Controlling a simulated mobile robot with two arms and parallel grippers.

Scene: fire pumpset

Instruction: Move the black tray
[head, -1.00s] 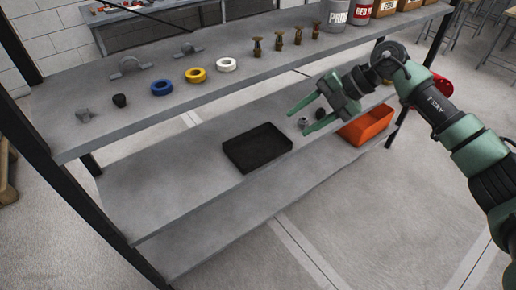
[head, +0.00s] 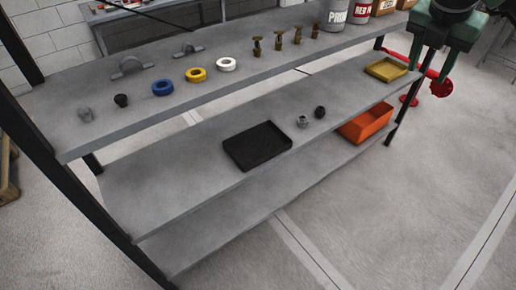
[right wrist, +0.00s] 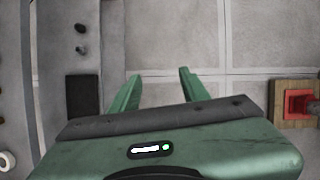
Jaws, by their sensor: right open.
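The black tray (head: 257,147) lies flat and looks empty on the middle shelf, near its front edge. In the right wrist view the tray (right wrist: 82,95) shows at the left, apart from my fingers. My right gripper (head: 432,68) is at the top right of the head view, well away from the tray. It is open and empty; its two green fingers (right wrist: 160,82) point over the floor in the right wrist view. My left gripper is not in view.
Two small dark fittings (head: 311,117) sit right of the tray. The upper shelf (head: 215,88) holds tape rolls, brass valves and cans. The shelf left of the tray is clear.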

